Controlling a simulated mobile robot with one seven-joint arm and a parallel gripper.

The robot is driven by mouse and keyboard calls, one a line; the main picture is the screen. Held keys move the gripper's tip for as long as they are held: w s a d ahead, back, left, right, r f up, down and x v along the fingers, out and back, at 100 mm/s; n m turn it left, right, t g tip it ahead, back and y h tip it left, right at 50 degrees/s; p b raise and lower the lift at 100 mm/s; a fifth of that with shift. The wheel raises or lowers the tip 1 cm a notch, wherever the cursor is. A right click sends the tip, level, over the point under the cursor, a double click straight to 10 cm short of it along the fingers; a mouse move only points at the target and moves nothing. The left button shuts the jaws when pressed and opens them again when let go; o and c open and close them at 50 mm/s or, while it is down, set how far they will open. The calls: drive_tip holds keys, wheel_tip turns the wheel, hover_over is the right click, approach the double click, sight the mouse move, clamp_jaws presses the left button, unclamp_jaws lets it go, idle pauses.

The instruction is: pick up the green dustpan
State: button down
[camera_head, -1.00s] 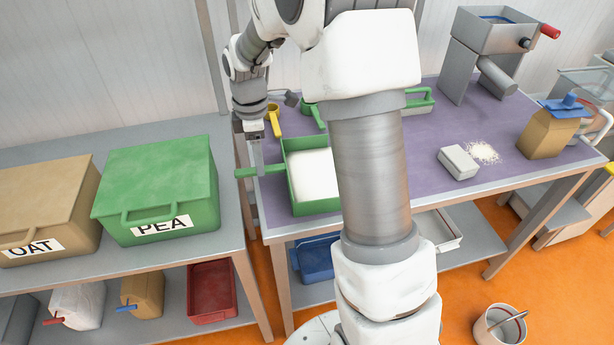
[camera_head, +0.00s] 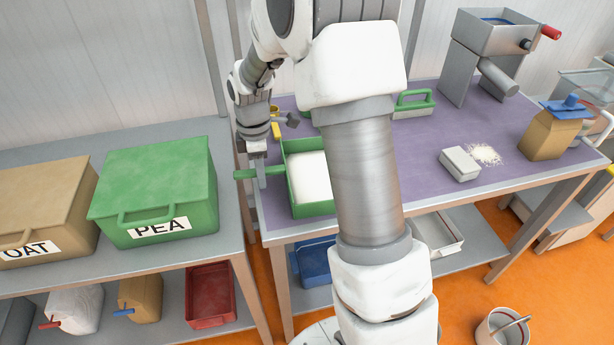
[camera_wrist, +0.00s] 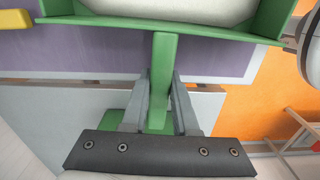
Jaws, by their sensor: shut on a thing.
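The green dustpan (camera_head: 298,207) lies at the left end of the purple table top, with white material in its tray. Its handle (camera_head: 242,174) points left, past the table's edge. My gripper (camera_head: 262,180) comes down from above onto the handle. In the wrist view my gripper (camera_wrist: 160,100) has one finger on each side of the green handle (camera_wrist: 163,65), shut on it. The dustpan's rim (camera_wrist: 120,22) crosses the top of that view. My arm hides the dustpan's right part in the head view. I cannot tell whether the dustpan is off the table.
A green PEA bin (camera_head: 160,190) stands on the left shelf, close to the handle. A yellow-handled tool (camera_head: 276,131) lies behind the dustpan.

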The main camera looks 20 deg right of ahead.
drive_tip(key=shift+r, duration=0.1)
drive_tip(key=shift+r, duration=0.6)
drive_tip(key=r, duration=0.2)
drive_tip(key=d+r+p, duration=0.1)
drive_tip(key=shift+s+d+r, duration=0.15)
drive_tip(key=shift+r, duration=0.2)
drive_tip(key=s+d+r+p, duration=0.25)
drive_tip(key=d+r, duration=0.35)
drive_tip(key=d, duration=0.4)
drive_tip(key=shift+s+a+f+m+p, duration=0.4)
drive_tip(key=shift+a+f+m+p, duration=0.7)
drive_tip(key=shift+a+m, duration=1.15)
drive_tip(key=shift+s+a+f+m+p, duration=0.4)
drive_tip(key=shift+a+f+m+p, duration=0.65)
drive_tip(key=shift+a+m, duration=1.25)
drive_tip(key=shift+s+a+f+m+p, duration=0.4)
drive_tip(key=shift+a+f+m+p, duration=0.7)
drive_tip(key=shift+m, duration=1.85)
drive_tip(key=shift+a+r, duration=0.25)
drive_tip(key=shift+a, duration=0.15)
drive_tip(key=shift+d, duration=0.1)
